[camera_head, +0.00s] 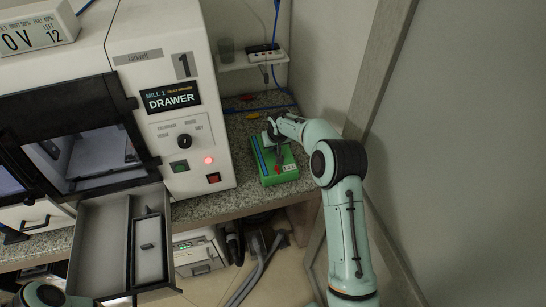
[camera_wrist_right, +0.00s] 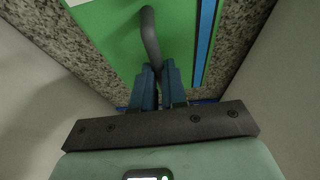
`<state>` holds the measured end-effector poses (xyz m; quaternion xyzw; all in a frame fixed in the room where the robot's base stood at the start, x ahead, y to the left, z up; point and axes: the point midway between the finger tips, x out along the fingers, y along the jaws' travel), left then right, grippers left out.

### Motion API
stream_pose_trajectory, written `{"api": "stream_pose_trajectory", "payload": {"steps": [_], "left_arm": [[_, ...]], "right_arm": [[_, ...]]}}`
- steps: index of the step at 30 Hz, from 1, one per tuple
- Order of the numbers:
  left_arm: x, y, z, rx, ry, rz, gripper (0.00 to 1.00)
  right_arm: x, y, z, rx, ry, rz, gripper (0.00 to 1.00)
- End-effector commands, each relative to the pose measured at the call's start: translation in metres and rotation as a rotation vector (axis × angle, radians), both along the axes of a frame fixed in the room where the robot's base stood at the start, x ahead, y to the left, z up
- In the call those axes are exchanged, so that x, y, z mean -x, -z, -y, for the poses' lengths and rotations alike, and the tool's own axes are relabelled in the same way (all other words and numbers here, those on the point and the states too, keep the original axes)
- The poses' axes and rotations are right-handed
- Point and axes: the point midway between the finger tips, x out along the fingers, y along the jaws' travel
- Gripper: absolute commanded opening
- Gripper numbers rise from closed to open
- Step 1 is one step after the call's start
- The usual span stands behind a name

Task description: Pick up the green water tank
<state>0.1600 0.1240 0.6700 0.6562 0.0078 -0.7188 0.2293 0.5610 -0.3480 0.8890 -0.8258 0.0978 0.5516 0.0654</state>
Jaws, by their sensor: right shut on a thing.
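The green water tank (camera_head: 284,177) stands on the speckled countertop, to the right of the white mill machine. It has a blue stripe along its left side, a red mark and a small white label on its front. My right gripper (camera_head: 271,136) reaches over it from the right. In the right wrist view the blue fingers (camera_wrist_right: 157,82) are shut on the dark curved handle (camera_wrist_right: 150,35) of the green tank (camera_wrist_right: 120,35). The tank appears to rest on the counter. My left gripper is out of view; only part of my left arm shows at the bottom left.
The white machine (camera_head: 211,130) labelled "DRAWER" stands close on the left, with an open grey drawer (camera_head: 98,245) below. A wall and wooden post (camera_head: 377,70) are on the right. A small shelf (camera_head: 252,60) and blue cables are behind. Hoses hang below the counter.

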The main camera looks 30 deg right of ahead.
Motion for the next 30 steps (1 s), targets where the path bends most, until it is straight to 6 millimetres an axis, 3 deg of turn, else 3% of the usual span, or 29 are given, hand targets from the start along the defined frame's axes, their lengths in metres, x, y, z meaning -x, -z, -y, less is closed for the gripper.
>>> {"api": "stream_pose_trajectory", "payload": {"steps": [13, 24, 30], "left_arm": [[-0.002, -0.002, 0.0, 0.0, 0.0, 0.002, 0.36], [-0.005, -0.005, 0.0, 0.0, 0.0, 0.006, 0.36], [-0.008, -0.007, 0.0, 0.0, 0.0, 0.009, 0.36]], "right_arm": [[-0.003, -0.015, 0.001, 0.002, 0.001, 0.013, 0.0], [-0.003, -0.078, 0.0, 0.002, 0.0, 0.016, 0.0], [-0.003, -0.103, 0.0, 0.002, 0.001, 0.015, 0.0]]}}
